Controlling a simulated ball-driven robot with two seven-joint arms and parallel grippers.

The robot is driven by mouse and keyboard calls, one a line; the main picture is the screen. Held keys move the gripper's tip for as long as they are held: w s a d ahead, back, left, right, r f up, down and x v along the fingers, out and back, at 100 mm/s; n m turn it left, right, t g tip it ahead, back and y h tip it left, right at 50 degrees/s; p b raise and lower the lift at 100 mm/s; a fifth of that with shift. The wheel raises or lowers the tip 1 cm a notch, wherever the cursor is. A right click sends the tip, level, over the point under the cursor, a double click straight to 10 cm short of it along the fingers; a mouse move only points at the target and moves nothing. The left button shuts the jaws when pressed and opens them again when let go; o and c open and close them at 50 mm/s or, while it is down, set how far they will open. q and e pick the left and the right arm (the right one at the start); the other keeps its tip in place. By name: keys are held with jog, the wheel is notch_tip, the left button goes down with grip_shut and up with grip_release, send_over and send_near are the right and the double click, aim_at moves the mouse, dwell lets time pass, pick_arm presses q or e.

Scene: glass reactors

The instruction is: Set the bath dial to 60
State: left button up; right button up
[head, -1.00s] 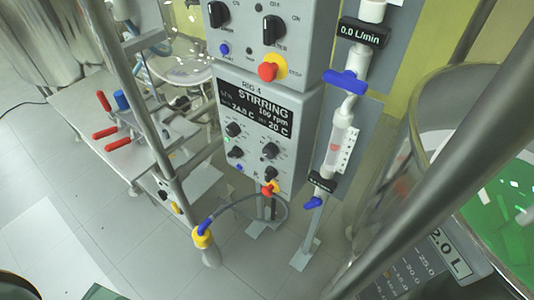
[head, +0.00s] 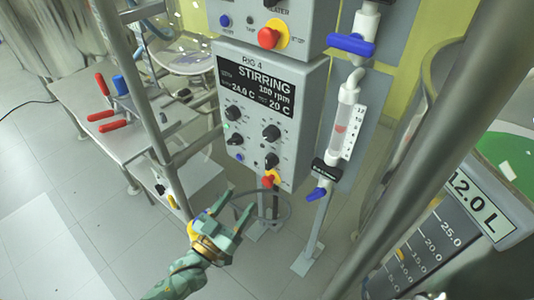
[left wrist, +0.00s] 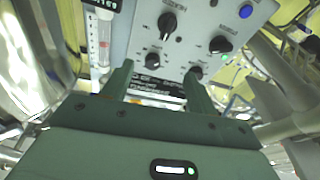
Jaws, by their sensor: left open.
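The grey RIG 4 control box (head: 300,140) stands in the middle of the head view. Its black display (head: 256,88) reads STIRRING, 24.0 C and 20 C. Several black knobs sit below the display, such as an upper right knob (head: 271,132) and a lower right knob (head: 271,160). Their labels are too small to tell which is the bath dial. My left gripper (head: 230,208) is open and empty, below and in front of the box. In the left wrist view its fingers (left wrist: 160,88) point toward the panel, where a knob (left wrist: 167,22) shows upside down. My right gripper is not visible.
A red stop button (head: 267,182) sits low on the box. A flow tube (head: 345,115) with blue valve handles stands at right. Metal posts (head: 140,90) rise at left and right. Red-handled tools (head: 105,115) lie on a bench at left.

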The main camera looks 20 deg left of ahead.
pick_arm(q)
notch_tip(320, 180, up, 4)
jog(key=t, duration=0.2)
jog(key=n+b, duration=0.1)
jog(key=b, duration=0.2)
send_near(268, 139)
jog(key=x, duration=0.9)
jog(key=shift+r, duration=0.1)
jog(key=c, duration=1)
